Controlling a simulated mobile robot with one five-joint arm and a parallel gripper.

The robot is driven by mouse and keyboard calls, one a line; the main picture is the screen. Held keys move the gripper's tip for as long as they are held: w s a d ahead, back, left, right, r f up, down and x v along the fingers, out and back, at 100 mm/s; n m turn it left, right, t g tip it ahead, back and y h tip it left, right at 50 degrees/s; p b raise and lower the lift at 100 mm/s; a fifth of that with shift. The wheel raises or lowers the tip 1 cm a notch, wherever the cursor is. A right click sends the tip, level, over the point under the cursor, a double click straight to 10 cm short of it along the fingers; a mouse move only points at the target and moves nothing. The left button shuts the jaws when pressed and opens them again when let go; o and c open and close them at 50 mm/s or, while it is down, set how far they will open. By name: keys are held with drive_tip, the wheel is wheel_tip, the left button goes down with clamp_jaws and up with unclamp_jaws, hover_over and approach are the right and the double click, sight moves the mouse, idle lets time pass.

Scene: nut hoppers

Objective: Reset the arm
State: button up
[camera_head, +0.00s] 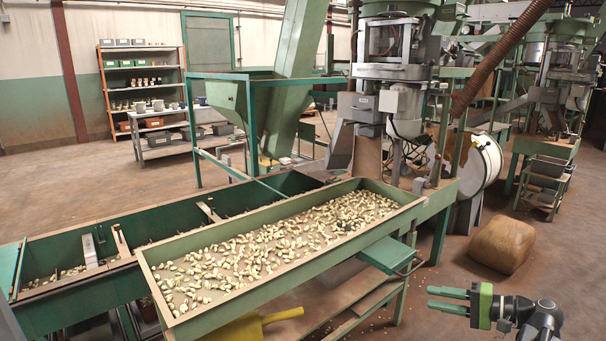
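My gripper (448,300) is at the lower right, at the end of my dark arm, with its green fingers pointing left. A gap shows between the two fingers, and nothing is between them. It is in front of the green sorting table and to the right of its legs, apart from it. The rest of my arm runs out of the picture at the bottom right.
A green-edged tray (235,309) with many nuts fills the middle. A yellow scoop (240,330) lies below it. A brown sack (502,246) stands on the floor behind my gripper. A machine (392,100) stands behind.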

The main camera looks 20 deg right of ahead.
drive_tip(key=w+a+f+n+g+y, duration=0.1)
drive_tip(key=w+a+n+g, duration=0.15)
drive_tip(key=a, duration=0.55)
drive_tip(key=w+a+f+n+g+p, duration=0.15)
drive_tip(key=w+a, duration=0.25)
drive_tip(key=a, duration=0.4)
drive_tip(key=w+a+f+n+g+y, duration=0.1)
drive_tip(key=w+a+f+g, duration=0.15)
drive_tip(key=a, duration=0.65)
drive_tip(key=s+a+f+n+g+h, duration=0.1)
drive_tip(key=a+f+n+g+h, duration=0.3)
drive_tip(key=a, duration=0.6)
drive_tip(key=s+a+f+n+g+h, duration=0.15)
drive_tip(key=a+f+h, duration=0.3)
drive_tip(key=a, duration=0.45)
drive_tip(key=d+f+h, duration=0.3)
drive_tip(key=d+h, duration=0.1)
drive_tip(key=d, duration=0.4)
wheel_tip(320, 180, up, 38)
drive_tip(key=p, duration=3.8)
drive_tip(key=shift+w+m+p, duration=0.2)
drive_tip(key=shift+m+p, duration=0.15)
drive_tip(key=shift+p, duration=0.05)
drive_tip(key=shift+a+r, duration=0.1)
drive_tip(key=shift+o, duration=0.6)
